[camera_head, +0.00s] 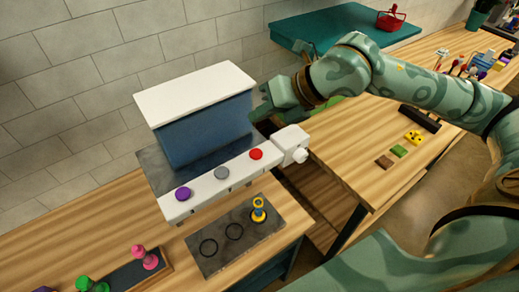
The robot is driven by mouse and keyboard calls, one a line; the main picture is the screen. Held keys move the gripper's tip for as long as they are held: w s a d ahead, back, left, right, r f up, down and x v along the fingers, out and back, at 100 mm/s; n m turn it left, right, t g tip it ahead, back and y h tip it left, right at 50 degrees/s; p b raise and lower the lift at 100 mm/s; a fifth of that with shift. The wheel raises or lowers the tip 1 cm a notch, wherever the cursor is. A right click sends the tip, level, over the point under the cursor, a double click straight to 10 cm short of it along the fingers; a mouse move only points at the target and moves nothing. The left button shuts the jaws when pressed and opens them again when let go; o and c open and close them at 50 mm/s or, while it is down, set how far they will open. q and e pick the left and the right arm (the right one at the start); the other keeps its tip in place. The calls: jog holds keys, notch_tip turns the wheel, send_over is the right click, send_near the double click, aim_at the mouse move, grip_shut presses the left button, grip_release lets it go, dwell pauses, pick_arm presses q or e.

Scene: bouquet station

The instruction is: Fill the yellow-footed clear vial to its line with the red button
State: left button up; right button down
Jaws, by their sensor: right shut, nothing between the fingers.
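The clear vial with the yellow foot (258,212) stands upright at the right end of a dark mat (222,252), in front of the dispenser (200,92). Its line and fill level are too small to tell. The red button (256,154) is the rightmost of three on the white ledge, beside a grey button (222,173) and a purple button (183,194). My right gripper (258,112) is shut and empty. It is above and behind the red button, by the dispenser's right side, apart from the button. My left gripper is out of view.
A white block with a knob (292,145) ends the ledge on the right. Pink (145,257) and green (92,285) footed pieces stand at lower left. A teal shelf (345,27) holds a red basket (391,18). The right table has coloured tiles (399,151) and free room.

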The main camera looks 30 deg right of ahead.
jog(key=b, duration=0.4)
send_over(261, 154)
notch_tip(261, 154, down, 8)
jog(key=shift+r, duration=0.1)
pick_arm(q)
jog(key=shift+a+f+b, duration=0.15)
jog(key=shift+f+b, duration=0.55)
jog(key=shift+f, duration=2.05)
pick_arm(e)
jog(key=shift+a+f, duration=0.1)
jog(key=shift+f, duration=0.55)
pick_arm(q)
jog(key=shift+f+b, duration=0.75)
pick_arm(e)
jog(key=shift+f, duration=0.4)
